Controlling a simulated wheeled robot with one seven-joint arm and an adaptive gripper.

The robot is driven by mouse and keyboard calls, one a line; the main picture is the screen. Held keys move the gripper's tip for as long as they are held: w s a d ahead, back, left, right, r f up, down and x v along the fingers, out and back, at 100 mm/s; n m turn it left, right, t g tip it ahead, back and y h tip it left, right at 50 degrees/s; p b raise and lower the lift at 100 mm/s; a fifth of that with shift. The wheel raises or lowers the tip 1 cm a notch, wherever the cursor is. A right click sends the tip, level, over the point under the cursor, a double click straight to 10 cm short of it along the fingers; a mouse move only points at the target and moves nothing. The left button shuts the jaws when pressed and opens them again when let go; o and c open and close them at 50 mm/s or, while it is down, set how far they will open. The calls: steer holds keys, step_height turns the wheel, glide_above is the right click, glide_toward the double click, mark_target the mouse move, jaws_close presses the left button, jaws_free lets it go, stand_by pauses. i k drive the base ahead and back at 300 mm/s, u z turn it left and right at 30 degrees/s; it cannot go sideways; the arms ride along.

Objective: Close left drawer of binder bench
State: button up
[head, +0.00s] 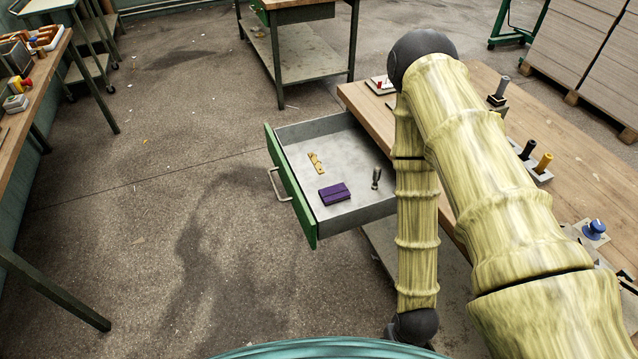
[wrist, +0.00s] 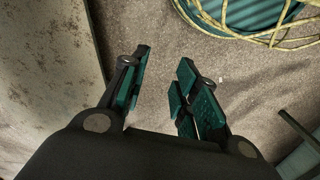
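The drawer (head: 355,217) of the wooden-topped bench (head: 470,85) stands pulled out to the left in the head view. It has a green front (head: 290,190), grey metal walls and a metal bar handle (head: 277,184). A purple block (head: 334,194), a yellow strip with holes (head: 316,163) and a small dark upright piece (head: 376,178) are in it. My arm hides the drawer's right end. My gripper (wrist: 165,62) shows in the wrist view with its teal-padded fingers apart and nothing between them. It is out of sight in the head view; no drawer shows in the wrist view.
A lower shelf (head: 378,250) shows under the bench. Black and yellow handles (head: 543,164) and a blue knob (head: 594,228) are on the bench top. Another bench (head: 300,55) stands behind, and a workbench (head: 20,150) at left. The floor left of the drawer is clear.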

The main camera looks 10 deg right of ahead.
mark_target(348, 154)
steer(key=k, duration=0.55)
steer(key=u, duration=0.5)
steer(key=i, duration=1.2)
steer(key=u, duration=0.45)
